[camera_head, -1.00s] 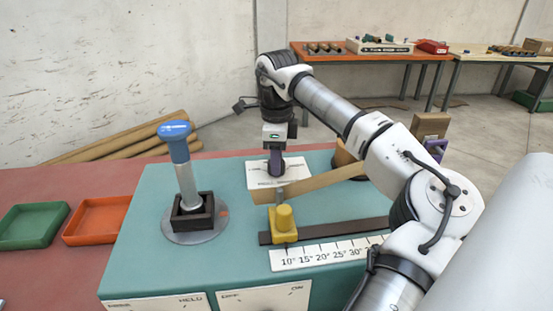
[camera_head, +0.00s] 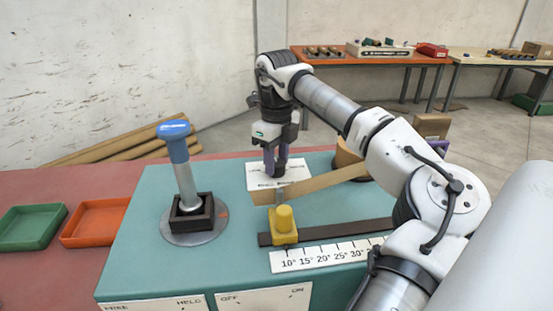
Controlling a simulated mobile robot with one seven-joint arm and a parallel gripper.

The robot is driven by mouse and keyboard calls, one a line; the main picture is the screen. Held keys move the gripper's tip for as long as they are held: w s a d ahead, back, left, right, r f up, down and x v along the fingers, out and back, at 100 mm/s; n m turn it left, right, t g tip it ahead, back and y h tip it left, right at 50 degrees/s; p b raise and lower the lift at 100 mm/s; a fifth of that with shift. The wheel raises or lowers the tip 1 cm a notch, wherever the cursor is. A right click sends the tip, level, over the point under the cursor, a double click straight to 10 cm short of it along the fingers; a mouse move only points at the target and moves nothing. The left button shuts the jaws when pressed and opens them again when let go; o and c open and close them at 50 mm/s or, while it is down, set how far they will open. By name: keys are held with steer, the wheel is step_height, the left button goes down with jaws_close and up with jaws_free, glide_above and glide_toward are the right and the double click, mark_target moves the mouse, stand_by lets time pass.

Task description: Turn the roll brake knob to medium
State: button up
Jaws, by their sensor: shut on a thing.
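My gripper (camera_head: 274,170) points straight down over the white label plate (camera_head: 290,182) at the back of the teal machine top. Its two purple fingers show side by side, with their tips at the plate. They are shut on the roll brake knob, which the fingers hide almost fully. The lettering on the plate is too small and too covered to read, so the knob's setting cannot be told.
A yellow block (camera_head: 284,224) stands on a dark rail above an angle scale (camera_head: 322,255), in front of my gripper. A tan strip (camera_head: 318,184) runs to a brown roll (camera_head: 347,158). A blue-topped post (camera_head: 180,165) stands left. Green (camera_head: 30,226) and orange (camera_head: 92,222) trays lie further left.

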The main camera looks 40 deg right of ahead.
mark_target(277, 163)
stand_by(0.3)
steer(key=o, duration=1)
step_height(277, 163, up, 14)
steer(key=p, duration=1.1)
steer(key=shift+f, duration=0.1)
